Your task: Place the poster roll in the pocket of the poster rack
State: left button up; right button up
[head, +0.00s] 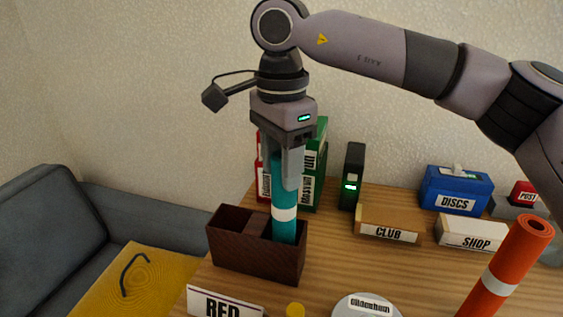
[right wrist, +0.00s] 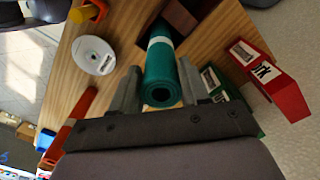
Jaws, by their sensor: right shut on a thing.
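My right gripper (head: 283,183) is shut on a teal poster roll (head: 284,228) with a white band and holds it upright. The roll also shows between the fingers in the right wrist view (right wrist: 160,75). The brown poster rack (head: 252,251) stands at the table's left side, with open compartments. The roll's lower end is at the right compartment and hidden behind the rack's front wall; I cannot tell whether it touches the bottom. Part of the rack shows in the right wrist view (right wrist: 182,18). My left gripper is not in view.
An orange roll (head: 500,275) stands at the right. Green (head: 313,180) and red binders are behind the rack. A RED sign (head: 222,303) and a white disc (head: 366,306) are in front. CLUB (head: 390,225), SHOP (head: 472,233) and blue DISCS (head: 456,190) boxes are further right.

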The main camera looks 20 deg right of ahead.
jog(key=shift+f, duration=0.1)
jog(key=o, duration=1)
jog(key=shift+o, duration=0.2)
notch_tip(320, 180, up, 12)
jog(key=p, duration=0.1)
